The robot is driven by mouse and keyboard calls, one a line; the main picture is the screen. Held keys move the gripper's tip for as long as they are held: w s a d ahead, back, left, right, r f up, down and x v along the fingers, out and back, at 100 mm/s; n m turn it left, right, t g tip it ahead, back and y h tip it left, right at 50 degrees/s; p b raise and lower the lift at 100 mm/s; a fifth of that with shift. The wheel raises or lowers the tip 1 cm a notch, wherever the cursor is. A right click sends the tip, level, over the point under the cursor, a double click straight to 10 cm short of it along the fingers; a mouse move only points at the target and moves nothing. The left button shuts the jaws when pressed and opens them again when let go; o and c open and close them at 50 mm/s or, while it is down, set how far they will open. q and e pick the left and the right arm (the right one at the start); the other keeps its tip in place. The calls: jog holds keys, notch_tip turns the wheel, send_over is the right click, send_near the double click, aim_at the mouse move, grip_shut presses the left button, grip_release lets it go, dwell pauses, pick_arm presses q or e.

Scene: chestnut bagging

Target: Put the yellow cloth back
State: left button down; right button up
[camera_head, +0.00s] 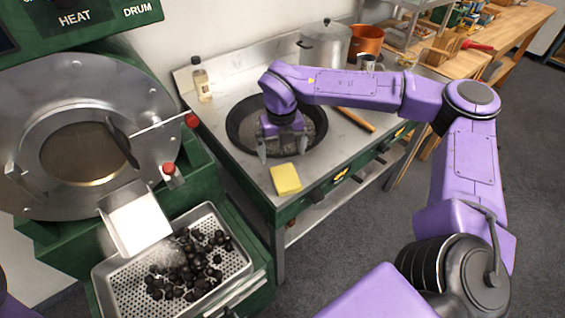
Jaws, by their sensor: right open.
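The yellow cloth (286,179) lies folded flat near the front edge of the steel worktop (356,148). My right gripper (283,155) is above and just behind the cloth, in front of the dark round pan (240,133). Its fingers are spread apart with nothing between them. They appear clear of the cloth, though the exact height is hard to tell. My left gripper is out of view.
A clear bottle (202,82) stands at the worktop's back left. A wooden handle (356,119) lies right of the pan. A steel pot (325,45) and copper pot (367,40) stand behind. The roaster's perforated tray (113,283) holds several chestnuts at lower left.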

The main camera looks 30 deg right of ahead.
aim_at(282, 168)
notch_tip(282, 168, up, 6)
dwell(0.6)
